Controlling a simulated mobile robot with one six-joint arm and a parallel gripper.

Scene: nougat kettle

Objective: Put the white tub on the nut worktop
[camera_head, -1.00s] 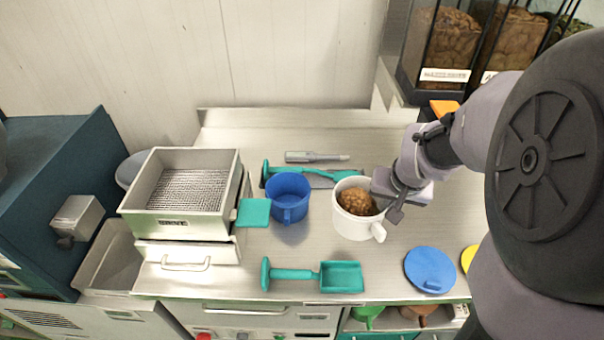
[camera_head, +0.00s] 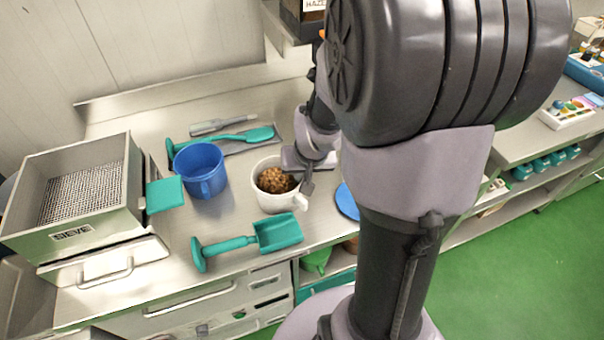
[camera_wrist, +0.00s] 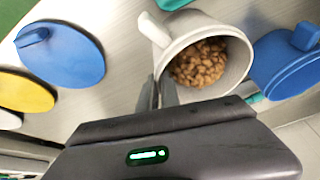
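The white tub (camera_head: 273,200) holds brown nuts and stands upright on the steel worktop (camera_head: 110,125), right of the blue tub. Its handle points to the lower right in the head view. My gripper (camera_head: 305,175) is at the tub's right rim. In the wrist view the two dark fingers (camera_wrist: 159,93) are close together with the white tub's wall (camera_wrist: 203,26) between them, and they look shut on it. The finger inside the tub is partly hidden. I cannot tell whether the tub's base is clear of the steel.
The blue tub (camera_head: 203,182) and teal scoop (camera_head: 278,232) are close to the white tub. A sieve box (camera_head: 80,185) stands left. A blue lid (camera_head: 346,201) is partly hidden by my arm.

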